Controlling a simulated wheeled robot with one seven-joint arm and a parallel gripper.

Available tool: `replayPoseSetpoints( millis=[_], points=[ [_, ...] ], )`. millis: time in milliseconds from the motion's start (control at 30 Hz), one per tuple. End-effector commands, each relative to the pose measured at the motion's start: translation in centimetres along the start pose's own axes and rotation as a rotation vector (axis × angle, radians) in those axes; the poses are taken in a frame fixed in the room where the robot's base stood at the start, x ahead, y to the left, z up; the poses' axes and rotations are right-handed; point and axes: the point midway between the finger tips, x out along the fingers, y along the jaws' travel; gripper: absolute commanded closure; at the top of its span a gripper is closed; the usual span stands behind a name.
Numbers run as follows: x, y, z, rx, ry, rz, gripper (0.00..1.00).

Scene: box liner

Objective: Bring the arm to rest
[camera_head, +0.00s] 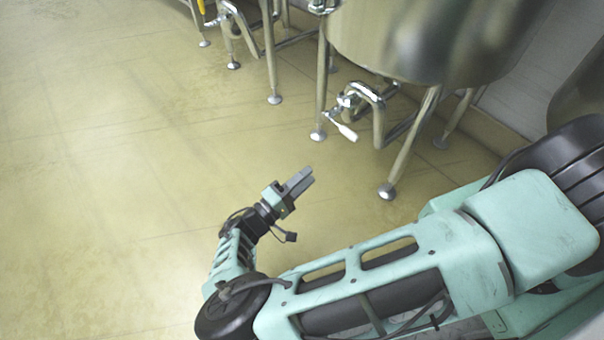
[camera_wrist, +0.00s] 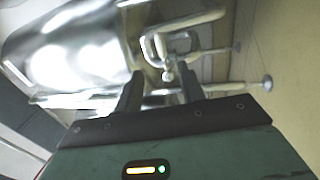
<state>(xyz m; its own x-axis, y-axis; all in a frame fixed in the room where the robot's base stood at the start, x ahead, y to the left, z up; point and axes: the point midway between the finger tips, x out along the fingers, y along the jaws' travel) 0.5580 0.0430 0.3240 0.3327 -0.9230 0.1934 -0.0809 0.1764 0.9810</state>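My gripper (camera_head: 300,180) is out over the bare floor in the head view, at the end of my bent teal arm, and points up and to the right toward the steel tank legs. In the wrist view the two dark fingers of my gripper (camera_wrist: 161,75) stand apart with nothing held between them. No object touches the fingers. In the head view the fingers overlap, so the gap is hard to see there.
A large steel tank (camera_head: 400,40) stands on legs at the upper right, with a valve and pipe (camera_head: 350,105) below it. It also shows in the wrist view (camera_wrist: 75,60). More tank legs stand at the top. The floor (camera_head: 110,180) at left is clear.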

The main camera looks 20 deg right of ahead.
Motion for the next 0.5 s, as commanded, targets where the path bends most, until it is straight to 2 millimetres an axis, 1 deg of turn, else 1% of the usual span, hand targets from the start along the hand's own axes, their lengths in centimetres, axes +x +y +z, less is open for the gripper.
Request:
replayPoseSetpoints(
  millis=[333,433,500],
  points=[
    [0.2,0.1,0.2,-0.014,-0.021,-0.022,0.61],
    [0.5,0.5,0.8,-0.061,-0.086,-0.094,0.61],
    [0.6,0.9,1.6,-0.113,-0.152,-0.178,0.61]
  ],
)
